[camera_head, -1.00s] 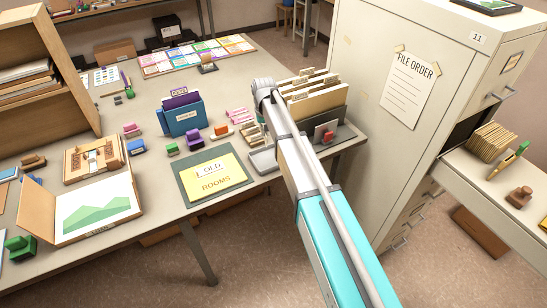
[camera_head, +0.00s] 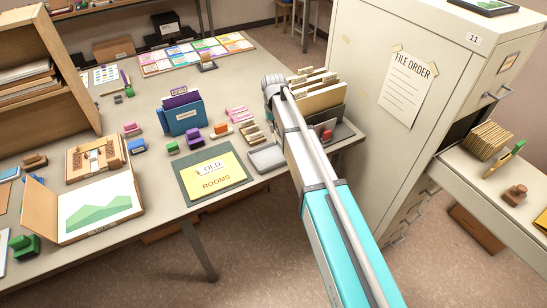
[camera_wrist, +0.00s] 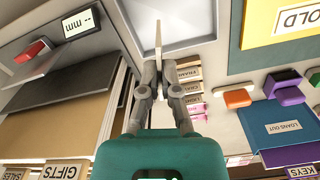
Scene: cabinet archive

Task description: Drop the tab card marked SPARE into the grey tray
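In the wrist view my gripper (camera_wrist: 159,68) points at the grey tray (camera_wrist: 200,22), its fingertips close together on a thin pale card (camera_wrist: 158,38). The card is seen edge-on, so its marking cannot be read. It appears over the tray, and I cannot tell how high. In the head view the grey tray (camera_head: 267,158) lies near the table's front edge, just left of my arm. The gripper and card are hidden behind my arm there.
Labelled tab cards (camera_wrist: 188,74) lie beside the tray. A file box with folders (camera_head: 322,95) stands close to the right of my arm. A yellow OLD ROOMS folder (camera_head: 217,181), a blue folder holder (camera_head: 184,117) and coloured blocks are to the left. The cabinet (camera_head: 400,140) stands right.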

